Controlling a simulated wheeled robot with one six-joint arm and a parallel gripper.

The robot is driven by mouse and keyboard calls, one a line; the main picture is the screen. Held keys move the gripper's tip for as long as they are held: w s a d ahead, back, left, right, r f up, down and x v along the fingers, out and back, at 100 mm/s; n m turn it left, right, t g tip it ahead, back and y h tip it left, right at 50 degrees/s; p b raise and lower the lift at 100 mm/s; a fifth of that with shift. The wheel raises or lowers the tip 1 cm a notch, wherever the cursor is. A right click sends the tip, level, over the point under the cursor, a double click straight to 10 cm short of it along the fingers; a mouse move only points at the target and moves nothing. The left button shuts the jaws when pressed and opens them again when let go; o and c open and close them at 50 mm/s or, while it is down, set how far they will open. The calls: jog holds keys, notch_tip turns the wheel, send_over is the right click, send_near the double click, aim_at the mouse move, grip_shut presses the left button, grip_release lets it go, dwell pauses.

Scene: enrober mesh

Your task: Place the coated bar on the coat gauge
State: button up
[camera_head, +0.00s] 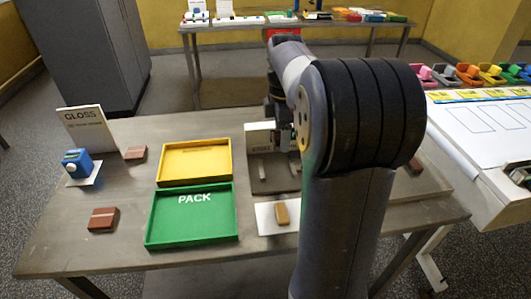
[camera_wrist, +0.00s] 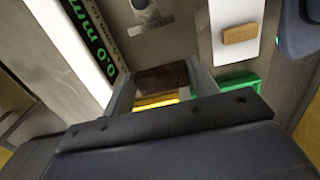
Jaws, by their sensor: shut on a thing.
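My gripper (camera_wrist: 162,84) is shut on a dark brown coated bar (camera_wrist: 166,76), seen between its two fingers in the wrist view. In the head view my own arm hides the gripper and held bar. The coat gauge (camera_head: 258,139) stands behind the trays' right side, partly hidden by my arm. Its green readout (camera_wrist: 92,40), "0.0 mm", shows sideways at the left of the wrist view, beside the gripper. I cannot tell whether the held bar touches anything below.
A yellow tray (camera_head: 195,179) and a green PACK tray (camera_head: 149,228) lie left of the gauge. A tan bar (camera_head: 282,215) lies on a white card. Brown bars (camera_head: 103,219) and a blue device (camera_head: 76,163) with a GLOSS sign (camera_head: 86,130) are further left. A white conveyor-like table (camera_head: 485,135) is right.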

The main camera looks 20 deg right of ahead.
aim_at(279, 169)
jog(key=shift+w+f, duration=0.25)
jog(key=shift+w, duration=0.05)
notch_tip(279, 169, down, 9)
jog(key=shift+f+b, duration=0.2)
jog(key=shift+b, duration=0.2)
jog(key=shift+f, duration=0.2)
jog(key=o, duration=0.8)
jog(key=shift+c, duration=0.2)
jog(key=shift+r, duration=0.1)
notch_tip(279, 169, up, 12)
jog(key=shift+r+p, duration=0.15)
jog(key=shift+p, duration=0.45)
